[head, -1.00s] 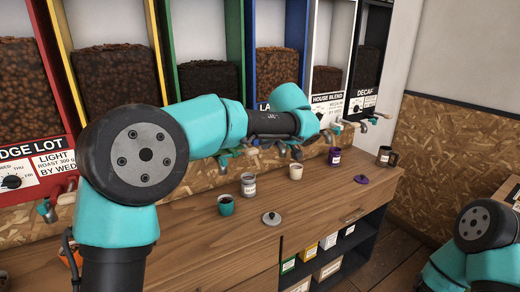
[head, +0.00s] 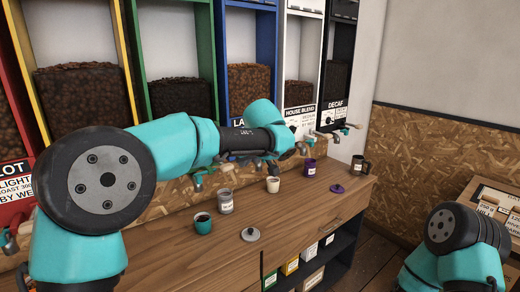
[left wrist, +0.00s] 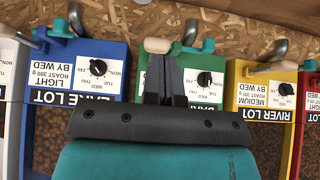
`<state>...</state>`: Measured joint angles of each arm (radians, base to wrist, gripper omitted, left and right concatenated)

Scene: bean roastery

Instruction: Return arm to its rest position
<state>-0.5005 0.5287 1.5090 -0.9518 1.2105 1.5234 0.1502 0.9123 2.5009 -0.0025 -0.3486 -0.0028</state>
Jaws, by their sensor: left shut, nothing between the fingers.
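My left arm spans the head view from the lower left to the teal wrist, in front of the bean bins and above the counter (head: 165,255). In the left wrist view my left gripper (left wrist: 165,80) is shut and empty, its dark fingers together in front of the green bin (left wrist: 206,95). I cannot make out its fingertips clearly in the head view. My right arm (head: 455,245) shows in the lower right corner of the head view, but its gripper is out of the frame.
On the counter stand a teal cup (head: 202,224), a labelled grey cup (head: 225,202), a cream cup (head: 272,184), a purple cup (head: 309,166) and a black mug (head: 360,165). A grey lid (head: 250,234) and a purple lid (head: 337,188) lie there. Bin taps jut out behind.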

